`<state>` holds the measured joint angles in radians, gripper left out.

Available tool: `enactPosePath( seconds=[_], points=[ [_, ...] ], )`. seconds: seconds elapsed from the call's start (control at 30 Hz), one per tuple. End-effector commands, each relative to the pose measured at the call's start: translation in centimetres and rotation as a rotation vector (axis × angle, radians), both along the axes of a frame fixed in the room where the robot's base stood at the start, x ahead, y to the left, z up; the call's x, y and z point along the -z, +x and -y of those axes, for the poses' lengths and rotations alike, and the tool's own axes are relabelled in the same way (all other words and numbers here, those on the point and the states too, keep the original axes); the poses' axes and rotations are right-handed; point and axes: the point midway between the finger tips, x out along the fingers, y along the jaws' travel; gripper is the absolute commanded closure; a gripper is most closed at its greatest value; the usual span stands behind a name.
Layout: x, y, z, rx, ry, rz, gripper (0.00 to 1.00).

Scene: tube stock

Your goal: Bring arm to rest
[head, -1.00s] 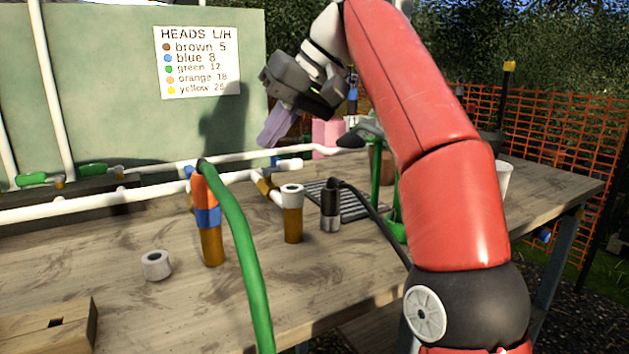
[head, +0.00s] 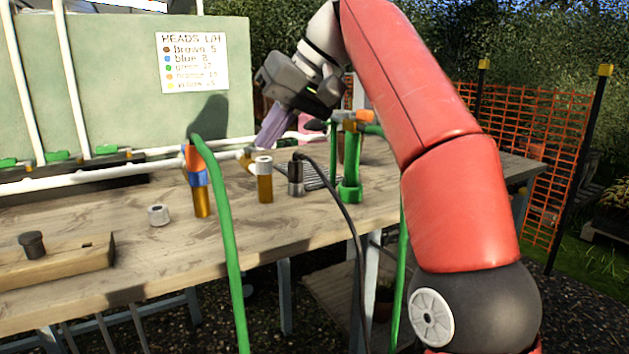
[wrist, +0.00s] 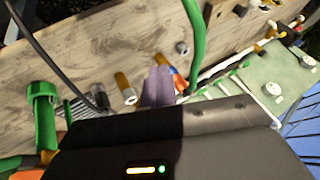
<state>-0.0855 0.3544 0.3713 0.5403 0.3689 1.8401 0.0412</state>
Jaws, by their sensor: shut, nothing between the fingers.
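My gripper (head: 272,127) is in the upper middle of the head view, held above the wooden bench (head: 130,240) and pointing down and to the left. Its purple-grey fingers are together with nothing between them. The red arm runs from the gripper down to the right side of the view. In the wrist view the fingers (wrist: 157,88) show over the bench, apart from the fittings in that picture. The fingers hide part of what lies behind them.
Upright fittings stand on the bench: an orange-blue one (head: 200,190) with a green hose (head: 228,240), a brass one with white top (head: 264,180), a dark one (head: 296,178) with a black cable, and a green stand (head: 350,180). A grey ring (head: 158,215) and wooden block (head: 60,265) lie left.

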Motion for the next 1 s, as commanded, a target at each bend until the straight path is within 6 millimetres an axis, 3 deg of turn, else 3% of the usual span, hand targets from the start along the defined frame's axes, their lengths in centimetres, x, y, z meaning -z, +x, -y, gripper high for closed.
enactPosePath(
  seconds=[0.37, 0.57, 0.77, 1.0],
  points=[
    [1.5, -1.2, 0.7, 0.092, -0.069, 0.017, 1.0],
    [3.6, -2.4, 2.2, 0.18, -0.13, 0.036, 1.0],
    [8.2, -5.2, 6.3, 0.325, -0.222, 0.075, 1.0],
    [16.8, -10.6, 13.6, 0.499, -0.322, 0.116, 1.0]
  ],
)
